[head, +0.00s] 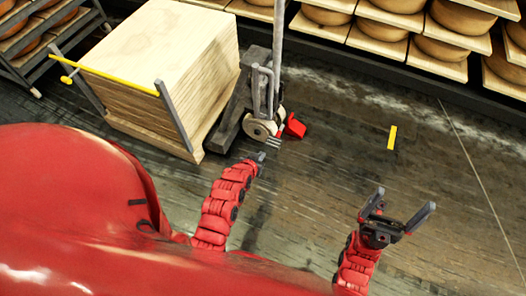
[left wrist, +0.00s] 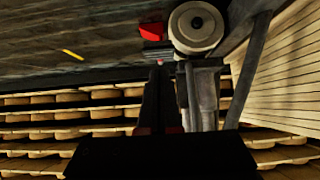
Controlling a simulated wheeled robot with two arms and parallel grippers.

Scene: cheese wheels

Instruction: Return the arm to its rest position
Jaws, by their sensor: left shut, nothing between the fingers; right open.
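My left arm (head: 222,205) is red and reaches up from the lower middle of the head view. Its gripper (head: 262,156) is small there, over the floor just below a pallet jack's wheel. In the left wrist view the dark fingers of my left gripper (left wrist: 160,64) lie close together with nothing between them. My right gripper (head: 404,207) is at the right of the head view. Its two grey fingers are spread apart and empty, above the bare floor.
A pallet jack (head: 262,128) stands close beyond my left gripper, with a red piece (head: 295,125) beside its wheel. A stack of wooden boards (head: 165,60) is to the left. Shelves with cheese wheels (head: 385,30) line the back. A yellow floor mark (head: 392,137) lies on clear floor at right.

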